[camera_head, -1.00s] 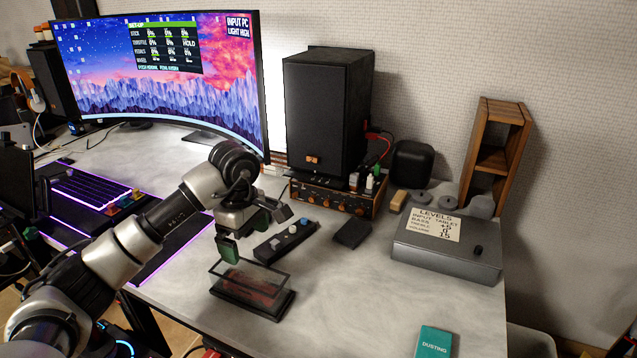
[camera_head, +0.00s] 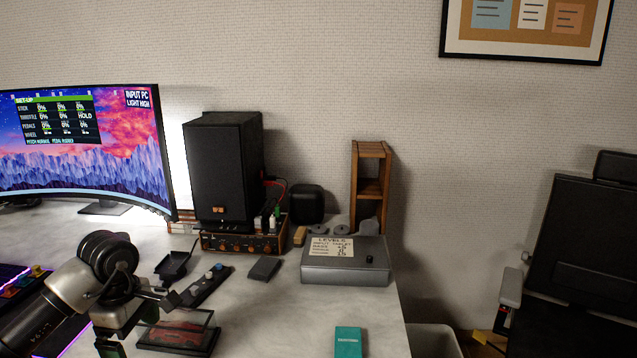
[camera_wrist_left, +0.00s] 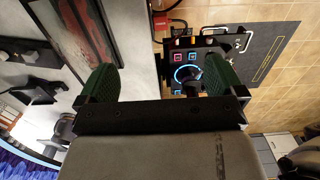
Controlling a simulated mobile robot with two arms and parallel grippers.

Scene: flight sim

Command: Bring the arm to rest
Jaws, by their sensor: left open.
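My left arm comes in from the left in the head view, bent at a large dark joint. My left gripper (camera_head: 135,322) hangs over the front left part of the desk (camera_head: 270,325), beside a glass-topped black case (camera_head: 178,334) whose left side it partly hides. In the left wrist view, the green-padded fingers of the left gripper (camera_wrist_left: 158,82) are spread wide with nothing between them. Beyond them is a black panel with a blue lit ring (camera_wrist_left: 186,75). My right gripper is not in view.
A black strip with knobs (camera_head: 206,285), a grey box labelled LEVELS (camera_head: 345,272), a speaker (camera_head: 222,170), a wooden stand (camera_head: 370,185) and a teal DUSTING box (camera_head: 348,342) are on the desk. A black chair (camera_head: 580,245) stands right. The desk's front middle is mostly clear.

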